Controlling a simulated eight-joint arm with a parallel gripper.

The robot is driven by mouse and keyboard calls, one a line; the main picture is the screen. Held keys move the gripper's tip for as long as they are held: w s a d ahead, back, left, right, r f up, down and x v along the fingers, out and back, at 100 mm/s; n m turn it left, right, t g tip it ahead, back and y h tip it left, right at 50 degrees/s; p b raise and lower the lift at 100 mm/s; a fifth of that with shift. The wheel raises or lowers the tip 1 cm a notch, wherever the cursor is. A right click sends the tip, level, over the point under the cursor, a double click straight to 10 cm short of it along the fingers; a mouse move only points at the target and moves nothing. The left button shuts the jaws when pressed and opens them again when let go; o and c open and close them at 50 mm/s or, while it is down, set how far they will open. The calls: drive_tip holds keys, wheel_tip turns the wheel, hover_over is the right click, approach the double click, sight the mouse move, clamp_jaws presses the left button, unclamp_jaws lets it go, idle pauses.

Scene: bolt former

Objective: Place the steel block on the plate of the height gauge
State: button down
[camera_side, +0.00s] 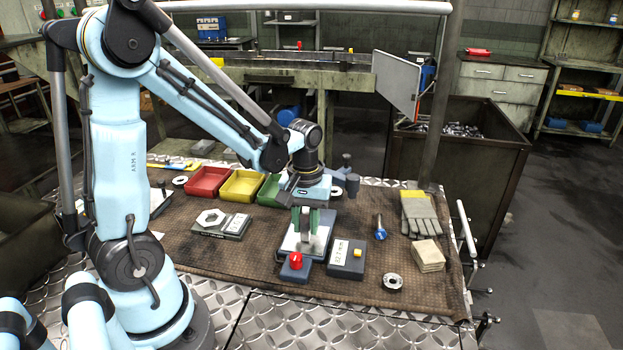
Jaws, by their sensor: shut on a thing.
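My gripper (305,231) points down in the middle of the mat, its green fingers shut on the steel block (305,222). The block is small and mostly hidden by the fingers in this view. The height gauge has a pale plate (290,244) directly below and around the fingertips. I cannot tell whether the block touches the plate or is a little above it. A red knob (295,260) is at the gauge's front, and a dark box with a readout label and yellow button (347,257) stands to its right.
Red (207,181), yellow (240,186) and green bins stand behind left. A plate with a hex nut (211,218) lies left. A blue-headed bolt (380,231), gloves (420,212), a block stack (428,255) and a ring (392,282) lie right. The front mat is mostly clear.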

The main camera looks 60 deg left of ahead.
sight(306, 213)
drive_tip(key=shift+f, duration=0.1)
drive_tip(key=c, duration=0.9)
unclamp_jaws()
wheel_tip(306, 213, up, 12)
drive_tip(key=shift+r, duration=0.1)
drive_tip(key=shift+s+d, duration=0.1)
drive_tip(key=shift+d, duration=0.15)
drive_tip(key=shift+s+d+f+m+t, duration=0.3)
drive_tip(key=shift+s+d+m+t, duration=0.15)
drive_tip(key=shift+d+m+t, duration=0.9)
drive_tip(key=shift+s+d+f+m+t, duration=0.35)
drive_tip(key=shift+d+m+t, duration=0.75)
drive_tip(key=shift+m, duration=0.55)
drive_tip(key=shift+s+d+f+m+t, duration=0.25)
drive_tip(key=shift+s+d+m+t, duration=0.25)
drive_tip(key=shift+d+m+t, duration=0.85)
drive_tip(key=shift+a, duration=0.15)
